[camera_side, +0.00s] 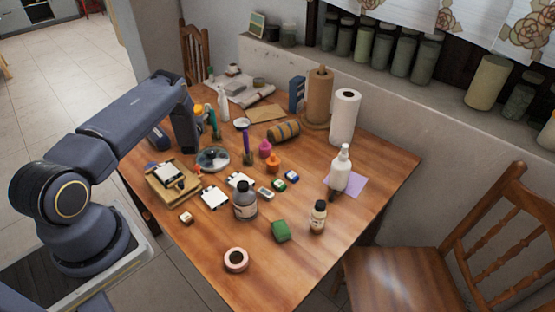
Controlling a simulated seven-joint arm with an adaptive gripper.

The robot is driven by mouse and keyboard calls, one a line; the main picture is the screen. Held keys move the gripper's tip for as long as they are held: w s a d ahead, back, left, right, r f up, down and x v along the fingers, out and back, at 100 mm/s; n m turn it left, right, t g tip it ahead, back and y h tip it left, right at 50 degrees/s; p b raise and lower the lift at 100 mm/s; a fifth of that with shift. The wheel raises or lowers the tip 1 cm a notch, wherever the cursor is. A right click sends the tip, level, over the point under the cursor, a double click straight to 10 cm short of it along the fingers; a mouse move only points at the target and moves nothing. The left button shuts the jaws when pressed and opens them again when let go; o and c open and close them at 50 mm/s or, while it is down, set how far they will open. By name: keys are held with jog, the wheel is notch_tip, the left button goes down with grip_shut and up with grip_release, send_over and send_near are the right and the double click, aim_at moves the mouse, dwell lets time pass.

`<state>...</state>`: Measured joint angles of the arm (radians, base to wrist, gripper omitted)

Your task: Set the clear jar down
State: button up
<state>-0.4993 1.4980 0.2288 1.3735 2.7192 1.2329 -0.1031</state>
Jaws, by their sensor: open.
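My gripper (188,147) is at the end of my arm, pointing down over the back left of the table. It is open; its fingertips are small and partly hidden by my wrist, so I cannot make out their gap. A round, see-through vessel (212,158) with dark contents stands on the table just right of my gripper. It looks like the clear jar, but I cannot be sure. It appears to rest on the tabletop, and I cannot tell whether my gripper touches it.
On the wooden table (292,268), a wooden tray (172,193) lies left, a grey bottle (245,201) in the middle, and a white bottle (340,168) and paper roll (344,118) right. Several small items crowd the middle. The front is clearer, around a pink tape ring (236,249).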

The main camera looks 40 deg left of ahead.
jog(key=shift+r, duration=0.2)
jog(key=v, duration=0.5)
notch_tip(320, 180, up, 16)
jog(key=s+n+g+y, duration=0.2)
jog(key=n+g+y, duration=0.1)
jog(key=n, duration=0.2)
jog(key=s+d+r+n+g+h, duration=0.1)
jog(key=s+d+r+n+g, duration=0.4)
jog(key=s+r+n+g, duration=0.55)
jog(key=s+d+r+n+t+h, duration=0.1)
jog(key=s+d+n+t+h, duration=0.1)
jog(key=d, duration=0.9)
jog(key=s+d+r+n+t+h, duration=0.2)
jog(key=s+d+h, duration=0.4)
jog(key=d+h, duration=0.3)
jog(key=s+d+r+n+t+h, duration=0.1)
jog(key=s+d+n+t+h, duration=0.2)
jog(key=d, duration=1.2)
jog(key=n+t+h, duration=0.1)
jog(key=n+h, duration=0.1)
jog(key=n, duration=0.1)
jog(key=shift+s+r, duration=0.2)
jog(key=shift+s, duration=0.2)
